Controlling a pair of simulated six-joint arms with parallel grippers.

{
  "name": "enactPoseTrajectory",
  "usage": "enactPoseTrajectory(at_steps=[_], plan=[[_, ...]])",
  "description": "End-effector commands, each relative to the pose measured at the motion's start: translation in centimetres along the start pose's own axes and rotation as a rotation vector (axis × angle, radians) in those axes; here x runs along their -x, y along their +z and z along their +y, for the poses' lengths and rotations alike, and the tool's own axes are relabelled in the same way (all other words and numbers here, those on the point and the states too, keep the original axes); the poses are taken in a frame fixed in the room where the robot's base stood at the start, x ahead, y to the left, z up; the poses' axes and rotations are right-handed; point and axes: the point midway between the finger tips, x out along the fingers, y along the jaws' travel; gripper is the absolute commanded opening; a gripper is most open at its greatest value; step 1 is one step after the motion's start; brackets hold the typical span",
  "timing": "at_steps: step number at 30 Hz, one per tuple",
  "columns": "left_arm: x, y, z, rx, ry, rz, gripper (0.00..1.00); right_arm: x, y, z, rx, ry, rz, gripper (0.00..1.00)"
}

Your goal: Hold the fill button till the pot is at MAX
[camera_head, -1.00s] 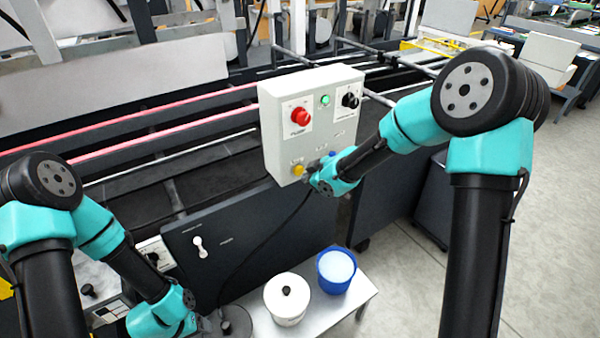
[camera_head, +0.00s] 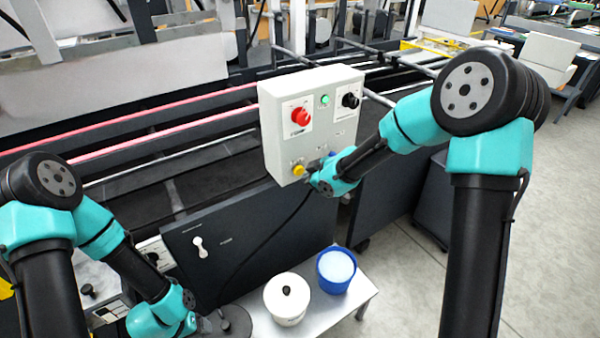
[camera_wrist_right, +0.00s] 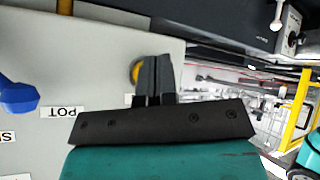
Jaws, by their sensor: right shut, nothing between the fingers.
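The grey control box (camera_head: 312,120) carries a yellow button (camera_head: 298,170) low on its front. My right gripper (camera_head: 312,178) is at this lower front, just right of the yellow button. In the right wrist view, its shut, empty fingers (camera_wrist_right: 152,78) partly cover the yellow button (camera_wrist_right: 135,72); I cannot tell whether they touch or press it. An upside-down "POT" label (camera_wrist_right: 62,112) and a blue knob (camera_wrist_right: 18,97) are left of the fingers. A white lidded pot (camera_head: 287,302) stands below; no level mark is readable. My left gripper (camera_head: 205,325) is low left, its jaws unclear.
The box also has a red knob (camera_head: 301,116), a green light (camera_head: 325,100) and a black knob (camera_head: 350,100). A blue bucket (camera_head: 322,283) stands beside the white pot on a light bench (camera_head: 350,306).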

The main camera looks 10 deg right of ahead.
Motion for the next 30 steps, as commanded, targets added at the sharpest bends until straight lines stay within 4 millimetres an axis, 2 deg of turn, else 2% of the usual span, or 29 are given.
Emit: enactPoseTrajectory(at_steps=[30], plan=[[0.00,0.00,0.00,0.000,0.000,0.000,0.70,-0.60,-0.39,0.38,0.000,-0.001,0.000,0.00]])
